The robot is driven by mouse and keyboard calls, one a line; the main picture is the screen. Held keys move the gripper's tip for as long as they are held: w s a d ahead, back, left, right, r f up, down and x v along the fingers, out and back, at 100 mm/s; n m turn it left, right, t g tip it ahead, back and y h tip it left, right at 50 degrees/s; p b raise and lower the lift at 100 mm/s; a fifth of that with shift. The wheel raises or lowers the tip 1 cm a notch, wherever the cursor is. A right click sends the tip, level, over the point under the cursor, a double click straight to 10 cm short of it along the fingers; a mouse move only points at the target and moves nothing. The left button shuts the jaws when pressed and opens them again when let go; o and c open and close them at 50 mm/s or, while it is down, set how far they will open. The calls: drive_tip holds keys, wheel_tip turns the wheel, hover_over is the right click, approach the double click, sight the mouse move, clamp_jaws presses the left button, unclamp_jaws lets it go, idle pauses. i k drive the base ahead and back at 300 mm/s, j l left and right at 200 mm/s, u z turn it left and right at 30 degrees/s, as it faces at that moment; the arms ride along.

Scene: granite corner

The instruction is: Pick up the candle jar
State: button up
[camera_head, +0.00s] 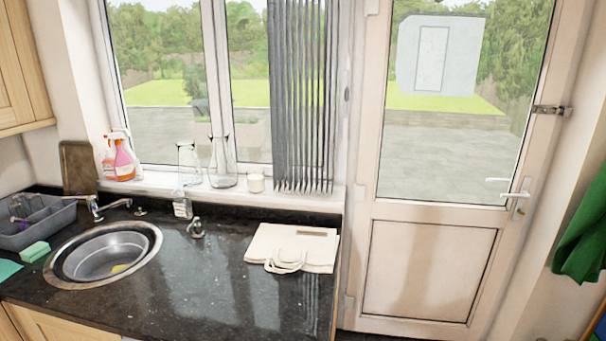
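A small white jar (256,184), which looks like the candle jar, stands upright on the windowsill (290,198). It is just right of a clear glass carafe (223,168), with a small gap between them. The dark vertical blinds (300,100) hang close to its right. The jar is small in this view, so I cannot tell its contents. My gripper is not in view.
A round sink (103,257) and grey dish rack (38,222) are at left. A folded cream bag (293,247) lies on the black granite counter (195,290) below the jar. A soap bottle (182,205) stands near the sill. The counter's front middle is clear.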

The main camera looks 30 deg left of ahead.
sight(256, 177)
drive_tip(key=i+u, duration=0.15)
drive_tip(key=i, duration=0.35)
drive_tip(key=i+l+u, duration=0.2)
drive_tip(key=i, duration=0.25)
drive_tip(key=i+l+u, duration=0.15)
drive_tip(key=i, duration=0.35)
